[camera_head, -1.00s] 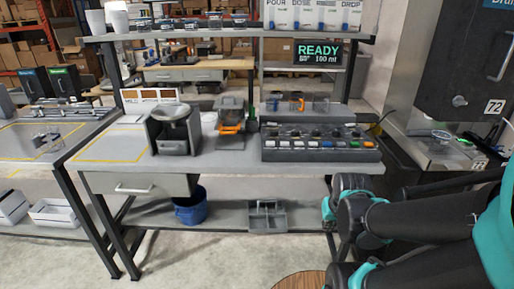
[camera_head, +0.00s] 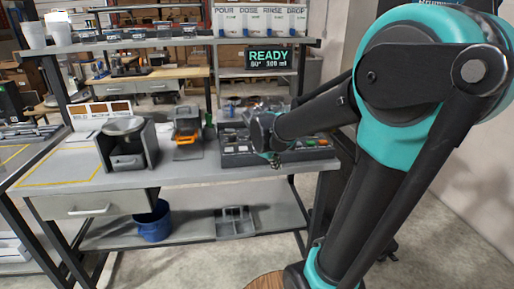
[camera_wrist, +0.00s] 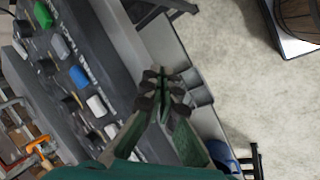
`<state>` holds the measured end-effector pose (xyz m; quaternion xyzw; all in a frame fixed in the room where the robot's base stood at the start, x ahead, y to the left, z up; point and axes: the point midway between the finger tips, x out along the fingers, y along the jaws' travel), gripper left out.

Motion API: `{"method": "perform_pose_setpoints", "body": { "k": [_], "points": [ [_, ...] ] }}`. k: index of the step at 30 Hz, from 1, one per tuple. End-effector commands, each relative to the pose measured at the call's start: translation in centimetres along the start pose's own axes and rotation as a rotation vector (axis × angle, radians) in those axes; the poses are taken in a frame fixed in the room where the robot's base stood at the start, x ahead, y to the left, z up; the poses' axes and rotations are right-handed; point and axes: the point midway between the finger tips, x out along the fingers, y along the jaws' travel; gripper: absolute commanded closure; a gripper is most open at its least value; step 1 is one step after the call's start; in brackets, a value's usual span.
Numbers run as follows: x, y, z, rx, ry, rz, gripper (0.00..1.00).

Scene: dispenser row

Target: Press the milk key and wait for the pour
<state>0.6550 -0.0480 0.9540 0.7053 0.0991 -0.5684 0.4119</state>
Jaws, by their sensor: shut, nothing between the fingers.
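The key panel (camera_head: 232,158) lies on the right part of the workbench, with rows of coloured keys. In the wrist view it runs down the left side, with a green key (camera_wrist: 43,15), a blue key (camera_wrist: 78,76) and white keys (camera_wrist: 96,105) beside black knobs. Its lettering is too small to read, so I cannot tell which key is milk. My gripper (camera_wrist: 163,88) is shut and empty, over the panel's front edge, apart from the keys in the picture. In the head view my gripper (camera_head: 274,160) and arm hide part of the panel.
A grey machine (camera_head: 126,147) and an orange-handled device (camera_head: 187,128) stand left of the panel. A blue bucket (camera_head: 152,222) sits on the lower shelf.

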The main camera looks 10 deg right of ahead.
Motion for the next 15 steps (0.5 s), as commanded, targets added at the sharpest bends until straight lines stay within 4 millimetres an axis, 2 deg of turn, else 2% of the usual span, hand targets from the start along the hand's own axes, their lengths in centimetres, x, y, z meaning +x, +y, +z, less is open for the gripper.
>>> {"method": "perform_pose_setpoints", "body": {
  "k": [1,6,10,15],
  "points": [
    [-1.3,2.1,-2.6,-0.112,-0.024,0.041,1.0],
    [-5.3,7.3,-8.7,-0.429,-0.12,0.163,1.0],
    [-7.5,9.6,-11.8,-0.581,-0.176,0.222,1.0],
    [-8.9,10.8,-13.5,-0.667,-0.213,0.254,1.0]
  ]
}}
